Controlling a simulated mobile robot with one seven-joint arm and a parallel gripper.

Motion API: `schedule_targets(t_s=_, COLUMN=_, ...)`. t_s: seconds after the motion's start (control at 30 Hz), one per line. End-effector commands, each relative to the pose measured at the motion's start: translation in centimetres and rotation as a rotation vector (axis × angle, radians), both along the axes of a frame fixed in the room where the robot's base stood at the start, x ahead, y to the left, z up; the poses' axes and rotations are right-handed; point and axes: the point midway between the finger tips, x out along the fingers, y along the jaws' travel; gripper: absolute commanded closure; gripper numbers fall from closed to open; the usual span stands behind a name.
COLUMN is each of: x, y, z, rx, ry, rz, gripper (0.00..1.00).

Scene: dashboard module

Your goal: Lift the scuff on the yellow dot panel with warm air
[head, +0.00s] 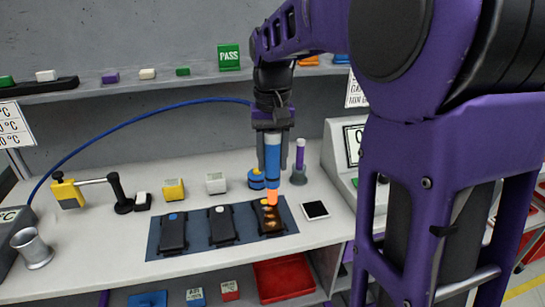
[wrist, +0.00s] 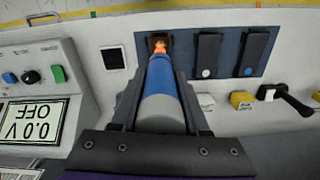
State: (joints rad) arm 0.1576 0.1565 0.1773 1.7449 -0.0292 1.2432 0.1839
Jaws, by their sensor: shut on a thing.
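My gripper (head: 272,138) is shut on a blue air tool (head: 272,162) that points down, its nozzle glowing orange. The tool also shows between the fingers in the wrist view (wrist: 162,88). The nozzle end is over the right-hand dark panel (head: 283,228) on a blue mat (head: 196,246). This panel has a yellow mark at its top and bright orange-brown patches on its face. I cannot tell the scuff from the glow, or whether the nozzle touches. A blue-dot panel (head: 172,235) and a white-dot panel (head: 222,228) lie to its left.
A white-framed black square (head: 315,210) lies right of the mat. A purple stick in a grey holder (head: 299,168), yellow (head: 173,189) and white (head: 215,183) blocks stand behind. A blue hose arcs at the back. A metal cup (head: 32,248) is far left. A meter reads 0.0 V OFF (wrist: 32,122).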

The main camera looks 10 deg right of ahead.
Motion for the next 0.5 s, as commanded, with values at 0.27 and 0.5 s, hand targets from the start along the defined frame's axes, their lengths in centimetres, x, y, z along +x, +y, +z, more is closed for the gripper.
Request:
schedule_targets(t_s=0.27, x=0.02, y=0.00, z=-1.43, rx=0.000, ry=-0.001, rz=0.000, gripper=1.00)
schedule_targets(t_s=0.5, x=0.03, y=0.00, z=-1.37, rx=0.000, ry=-0.001, rz=0.000, gripper=1.00)
